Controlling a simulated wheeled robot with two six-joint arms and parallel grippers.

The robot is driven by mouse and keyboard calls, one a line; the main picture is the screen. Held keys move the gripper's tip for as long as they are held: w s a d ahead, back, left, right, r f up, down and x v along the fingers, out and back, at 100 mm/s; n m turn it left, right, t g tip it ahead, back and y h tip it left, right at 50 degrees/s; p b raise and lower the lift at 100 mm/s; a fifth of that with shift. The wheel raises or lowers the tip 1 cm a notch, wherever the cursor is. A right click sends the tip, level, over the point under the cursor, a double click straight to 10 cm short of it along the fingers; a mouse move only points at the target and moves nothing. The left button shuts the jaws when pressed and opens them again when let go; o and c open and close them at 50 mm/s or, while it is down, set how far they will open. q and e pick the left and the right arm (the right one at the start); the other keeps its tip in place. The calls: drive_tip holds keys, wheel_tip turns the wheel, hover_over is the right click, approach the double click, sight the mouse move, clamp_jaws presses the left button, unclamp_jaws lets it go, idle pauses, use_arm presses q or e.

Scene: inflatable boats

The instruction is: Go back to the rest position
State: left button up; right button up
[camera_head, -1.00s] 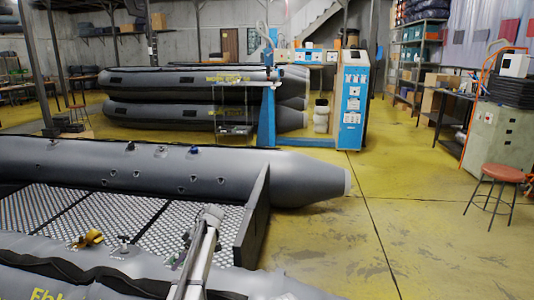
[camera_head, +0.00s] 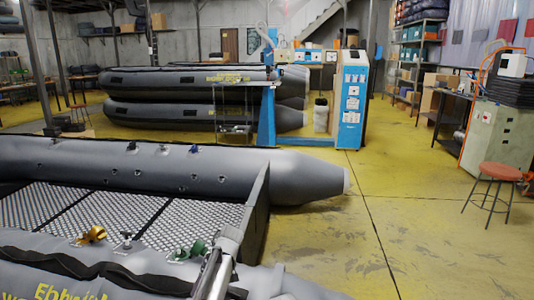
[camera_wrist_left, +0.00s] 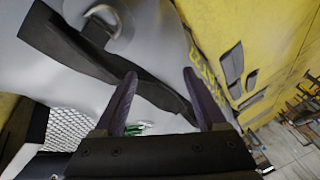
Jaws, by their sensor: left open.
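My left gripper (camera_wrist_left: 166,106) shows in the left wrist view with its two dark purple fingers spread apart and nothing between them. Behind the fingers is the grey tube of an inflatable boat with a black strip. My left arm (camera_head: 218,270) shows at the bottom of the head view, in front of the near boat (camera_head: 160,170); its gripper cannot be made out there. My right gripper is in neither view.
A green item (camera_head: 190,250), a yellow item (camera_head: 92,235) and a small metal fitting (camera_head: 126,240) lie along the near tube. A red stool (camera_head: 500,172) stands at right. Stacked boats (camera_head: 180,90) and a blue machine (camera_head: 352,100) are behind. The yellow floor (camera_head: 410,215) is clear at centre right.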

use_arm(q)
drive_tip(key=s+d+f+m+h, duration=0.1)
drive_tip(key=s+d+m, duration=0.35)
drive_tip(key=s, duration=0.35)
drive_tip(key=s+d+m+h, duration=0.2)
drive_tip(key=s+d+m, duration=0.25)
drive_tip(key=s, duration=0.45)
drive_tip(key=s+d+f+m+h, duration=0.1)
drive_tip(key=s+d+m, duration=0.35)
drive_tip(key=s, duration=0.35)
wheel_tip(320, 180, up, 32)
drive_tip(key=p, duration=3.2)
drive_tip(key=shift+w+d, duration=0.25)
drive_tip(key=shift+d, duration=0.2)
